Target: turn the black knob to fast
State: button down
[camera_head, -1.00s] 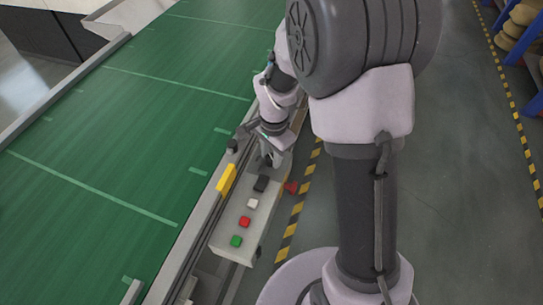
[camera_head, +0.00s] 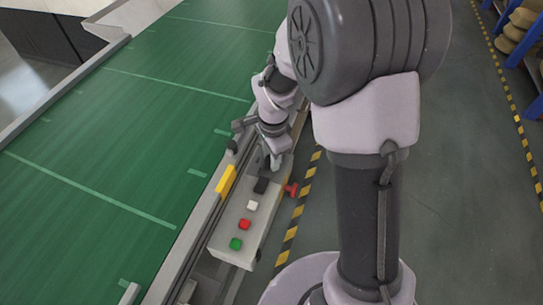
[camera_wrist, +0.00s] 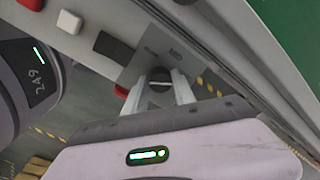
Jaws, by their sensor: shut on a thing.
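The black knob (camera_wrist: 160,76) is round and sits on the grey label plate of the control box, in the wrist view. A light line crosses its face. My gripper (camera_wrist: 161,84) has its two pale fingers on either side of the knob and is shut on it. In the head view my gripper (camera_head: 270,163) reaches down to the far end of the control box (camera_head: 223,243); the knob is hidden there. I cannot tell which setting the knob points to.
The box carries a black rectangular part (camera_head: 261,185), a white button (camera_head: 252,205), a red button (camera_head: 244,224) and a green button (camera_head: 236,243). A red knob (camera_head: 291,189) sticks out of its side. A yellow block (camera_head: 226,180) and the green conveyor belt (camera_head: 110,150) lie left.

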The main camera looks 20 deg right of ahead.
jog(key=c, duration=1)
grip_release()
jog(key=shift+c, duration=0.2)
notch_tip(320, 180, up, 17)
jog(key=p, duration=0.6)
jog(key=shift+s+r+p, duration=0.2)
jog(key=shift+s+p, duration=0.1)
jog(key=shift+s, duration=0.15)
jog(key=s+a+r+n+t+y+b, duration=0.1)
jog(key=s+r+n+t, duration=0.1)
jog(key=s+n, duration=0.3)
jog(key=s+a+r+n+t+b, duration=0.2)
jog(key=s+n, duration=0.4)
jog(key=s, duration=0.7)
notch_tip(320, 180, up, 2)
jog(key=shift+a+r+t+y+b, duration=0.2)
jog(key=shift+r+t+y+b, duration=0.15)
jog(key=shift+t, duration=0.25)
